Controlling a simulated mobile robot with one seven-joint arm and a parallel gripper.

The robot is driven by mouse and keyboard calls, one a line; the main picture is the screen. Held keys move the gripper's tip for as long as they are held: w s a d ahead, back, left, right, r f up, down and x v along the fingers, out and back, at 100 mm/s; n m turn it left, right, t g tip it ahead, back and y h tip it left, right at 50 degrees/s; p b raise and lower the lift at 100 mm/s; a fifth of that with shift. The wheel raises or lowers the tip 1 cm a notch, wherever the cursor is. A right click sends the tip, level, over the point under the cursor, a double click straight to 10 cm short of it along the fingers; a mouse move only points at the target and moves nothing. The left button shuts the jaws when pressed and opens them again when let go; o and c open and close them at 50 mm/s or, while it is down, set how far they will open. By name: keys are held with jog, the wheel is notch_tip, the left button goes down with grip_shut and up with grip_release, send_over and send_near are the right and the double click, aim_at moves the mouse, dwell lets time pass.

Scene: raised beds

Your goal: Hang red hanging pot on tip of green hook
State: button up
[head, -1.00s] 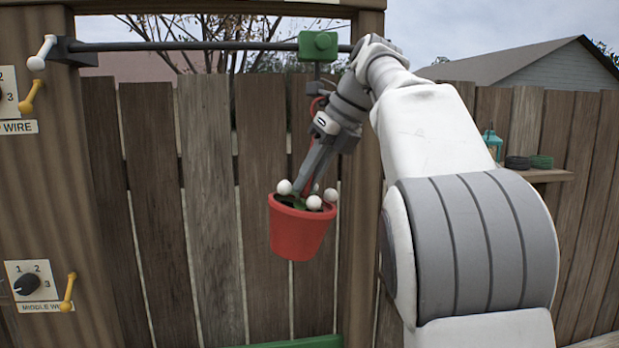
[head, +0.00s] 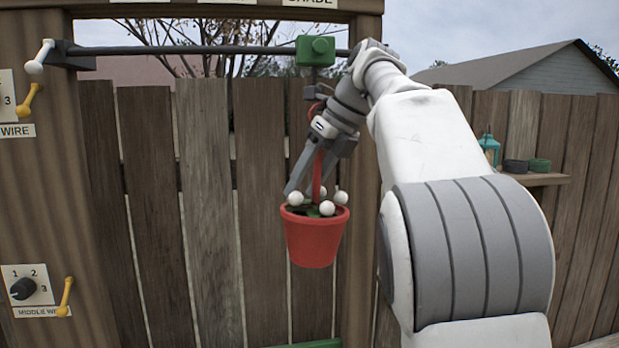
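The red hanging pot (head: 314,240) hangs almost upright right of centre, with white balls and green leaves at its rim. Its red strap rises from the pot past my fingers, and a red loop shows above my wrist, close under the green hook (head: 316,50). The hook's block sits on the dark bar, and its tip is mostly hidden by my arm. My gripper (head: 306,180) points down just above the pot. It looks open, with one finger apart from the strap on its left. Whether the loop rests on the hook tip is hard to see.
The dark horizontal bar (head: 190,49) runs from the wooden post (head: 45,190) at left. The post carries dials and yellow levers. A wooden fence (head: 205,210) stands behind. A shelf (head: 540,180) with a teal lantern and dark rings is at right.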

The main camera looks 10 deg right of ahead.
jog(key=shift+v, duration=3.65)
jog(key=s+d+f+n+t+b, duration=0.1)
jog(key=s+d+f+n+b, duration=0.15)
jog(key=s+f+n, duration=0.45)
jog(key=s+a+f+n+h+b, duration=0.1)
jog(key=s+f+n, duration=0.5)
jog(key=f, duration=0.4)
jog(key=s+f+n+h+b, duration=0.2)
jog(key=s+f+n, duration=0.4)
jog(key=f+n, duration=0.3)
jog(key=s+a+f+n+h+b, duration=0.1)
jog(key=s+f+n+b, duration=0.1)
jog(key=s+f+n, duration=0.5)
jog(key=shift+a+f+n+t+h, duration=0.3)
jog(key=shift+f+t+h, duration=0.1)
jog(key=shift+f, duration=1.6)
